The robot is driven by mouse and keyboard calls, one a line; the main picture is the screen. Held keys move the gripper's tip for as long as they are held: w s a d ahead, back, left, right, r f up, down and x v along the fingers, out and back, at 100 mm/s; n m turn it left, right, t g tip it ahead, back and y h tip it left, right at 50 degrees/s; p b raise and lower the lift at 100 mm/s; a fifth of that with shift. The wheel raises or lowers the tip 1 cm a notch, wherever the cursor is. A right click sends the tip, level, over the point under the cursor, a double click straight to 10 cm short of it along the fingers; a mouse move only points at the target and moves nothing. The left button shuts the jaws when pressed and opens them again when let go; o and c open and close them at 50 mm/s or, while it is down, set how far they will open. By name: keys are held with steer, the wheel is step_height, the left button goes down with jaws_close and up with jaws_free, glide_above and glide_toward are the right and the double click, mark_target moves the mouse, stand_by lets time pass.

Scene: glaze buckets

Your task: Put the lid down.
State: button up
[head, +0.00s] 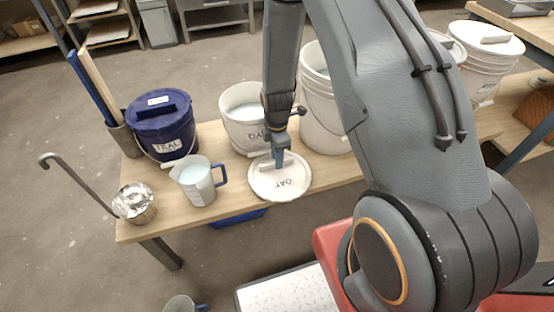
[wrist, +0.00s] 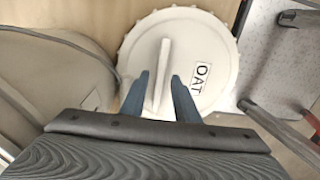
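A round white lid (head: 290,184) marked OAT, with a raised bar handle, appears to lie flat at the table's front edge in the head view. Part of it shows past that edge. The lid (wrist: 207,95) also fills the upper middle of the wrist view, its handle (wrist: 162,75) running between my fingers. My gripper (head: 280,158) points down over the handle. In the wrist view my gripper's fingertips (wrist: 159,78) stand apart with a gap on both sides of the handle. An uncovered white bucket (head: 243,110) stands just behind the lid, its label partly hidden by my arm.
On the wooden table (head: 225,204), a measuring jug (head: 197,182) stands left of the lid and a lidded dark blue bucket (head: 165,130) behind it. A metal vessel (head: 135,204) with a ladle is at the left end. Another white bucket (head: 320,115) stands behind right.

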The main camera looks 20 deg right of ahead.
steer(key=s+d+r+m, duration=0.2)
steer(key=s+r+m, duration=0.1)
steer(key=r, duration=0.5)
steer(key=s+d+r+m, duration=0.15)
steer(key=r+m, duration=0.25)
steer(key=r, duration=0.4)
steer(key=s+d+r+m, duration=0.1)
steer(key=s+r+m, duration=0.25)
steer(key=r, duration=0.45)
steer(key=s+d+r+m, duration=0.2)
steer(key=s+r+m, duration=0.5)
steer(key=s+m, duration=0.3)
steer(key=s, duration=0.2)
steer(key=shift+s+d+r, duration=0.2)
steer(key=shift+s+d, duration=0.1)
steer(key=a+r+n+p, duration=0.2)
steer(key=a+r+p, duration=0.2)
steer(key=a+p, duration=0.2)
steer(key=shift+a+p, duration=0.4)
steer(key=shift+a, duration=0.3)
